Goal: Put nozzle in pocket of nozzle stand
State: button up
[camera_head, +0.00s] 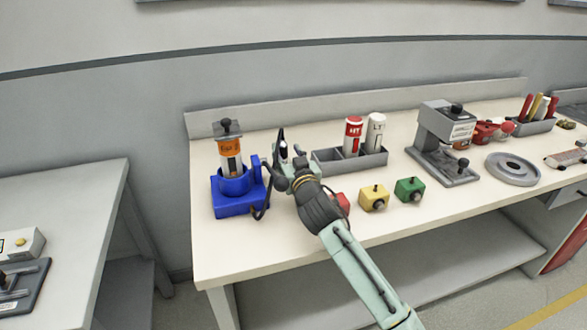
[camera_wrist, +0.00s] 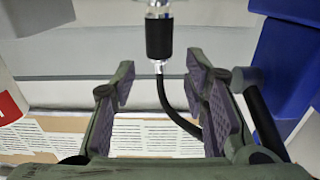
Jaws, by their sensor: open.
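The nozzle, a dark upright piece with a pale part, shows in the head view (camera_head: 283,148) just beyond my gripper (camera_head: 289,166). In the wrist view the nozzle (camera_wrist: 160,35) is a black cylinder with metal ends, at the top centre past the fingertips. A black cord runs from it down between the fingers. My gripper (camera_wrist: 160,85) is open, one finger on each side of the cord. A blue stand (camera_head: 232,208), which I take as the nozzle stand, is left of my gripper. Its pocket cannot be made out clearly; blue parts show at the right of the wrist view.
A grey tray (camera_head: 330,165) with two cans is right of my gripper. Red, yellow (camera_head: 373,199) and green (camera_head: 409,190) blocks stand in front. The bench's front left is clear.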

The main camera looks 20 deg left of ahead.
jog(key=b+v, duration=0.2)
jog(key=v, duration=0.5)
